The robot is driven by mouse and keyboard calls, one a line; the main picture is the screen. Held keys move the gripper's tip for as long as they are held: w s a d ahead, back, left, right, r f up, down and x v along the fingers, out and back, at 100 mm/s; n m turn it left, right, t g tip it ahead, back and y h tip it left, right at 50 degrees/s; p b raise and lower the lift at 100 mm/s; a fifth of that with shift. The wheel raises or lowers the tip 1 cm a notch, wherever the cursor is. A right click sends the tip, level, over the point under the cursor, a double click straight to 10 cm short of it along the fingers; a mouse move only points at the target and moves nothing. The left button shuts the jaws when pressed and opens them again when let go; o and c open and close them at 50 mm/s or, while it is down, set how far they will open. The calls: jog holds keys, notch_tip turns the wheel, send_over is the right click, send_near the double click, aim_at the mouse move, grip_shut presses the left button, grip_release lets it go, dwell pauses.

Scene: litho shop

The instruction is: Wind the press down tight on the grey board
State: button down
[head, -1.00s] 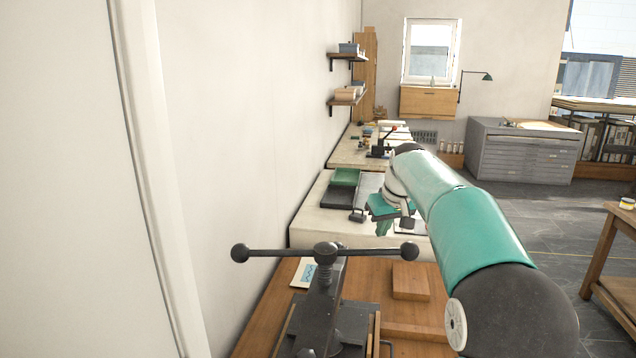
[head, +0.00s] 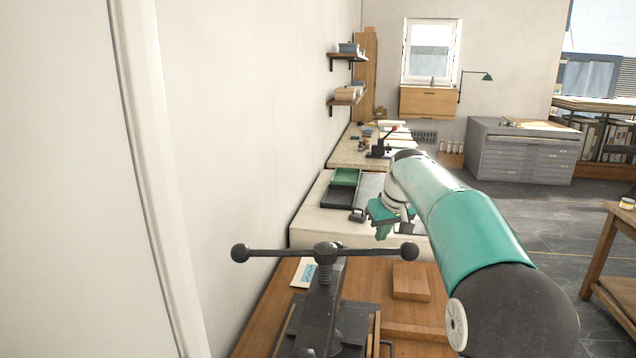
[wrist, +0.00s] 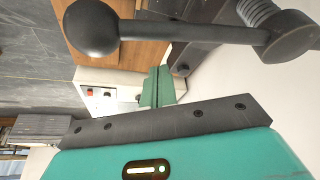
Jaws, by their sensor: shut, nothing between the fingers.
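The press (head: 320,305) is dark metal and stands on a wooden bench at the bottom of the head view. Its crossbar handle runs level left to right, with a ball at the left end (head: 240,253), a hub (head: 326,252) and a ball at the right end (head: 409,251). A grey slab (head: 352,322) shows low at the press; I cannot tell whether it is the grey board or a press plate. My gripper (head: 382,232) is shut and empty, just above and left of the right ball in the picture. In the wrist view, my fingers (wrist: 157,87) are apart from a handle ball (wrist: 92,27).
A wooden block (head: 411,281) and a blue-patterned card (head: 305,273) lie on the bench (head: 262,325). The white wall is close on the left. Open floor lies right.

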aim_at(386, 253)
jog(key=shift+f, duration=1.85)
jog(key=shift+s, duration=0.9)
jog(key=shift+s, duration=0.35)
jog(key=shift+s, duration=0.1)
jog(key=shift+s, duration=1)
jog(key=shift+s, duration=0.45)
jog(key=shift+s, duration=0.3)
jog(key=shift+d+f, duration=0.1)
jog(key=shift+w, duration=0.15)
